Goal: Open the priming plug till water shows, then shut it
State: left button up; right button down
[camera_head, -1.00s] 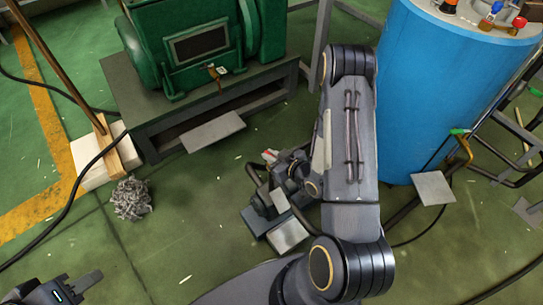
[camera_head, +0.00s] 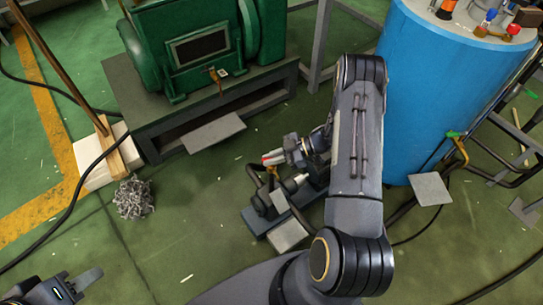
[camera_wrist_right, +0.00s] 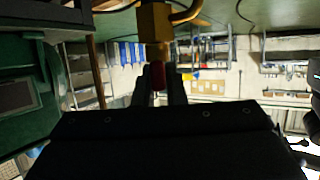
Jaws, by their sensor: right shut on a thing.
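My right gripper (camera_wrist_right: 159,86) is shut on a small red plug (camera_wrist_right: 158,75), seen between its fingers in the right wrist view. The plug lines up with a brass fitting (camera_wrist_right: 155,28) with a curved side pipe; I cannot tell how far it is screwed in. In the head view my right gripper (camera_head: 274,158) is above the small pump (camera_head: 262,214), with red showing at its fingertips. I see no water at the fitting. My left gripper (camera_head: 82,284) is at the bottom left, away from the pump; its opening is unclear.
A green machine (camera_head: 196,45) stands on a dark frame behind the pump. A blue tank (camera_head: 425,95) with valves on top stands to the right. Black hoses (camera_head: 75,188) cross the floor. Metal shavings (camera_head: 133,199) lie at left.

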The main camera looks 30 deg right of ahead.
jog(key=n+g+y, duration=0.1)
jog(key=n+g, duration=0.4)
jog(key=shift+g, duration=0.4)
jog(key=shift+n+g+b, duration=0.3)
jog(key=shift+n+g, duration=0.1)
jog(key=shift+a, duration=0.1)
jog(key=c, duration=1.5)
grip_release()
jog(key=p+v, duration=0.1)
jog(key=v, duration=0.7)
jog(key=shift+f, duration=0.1)
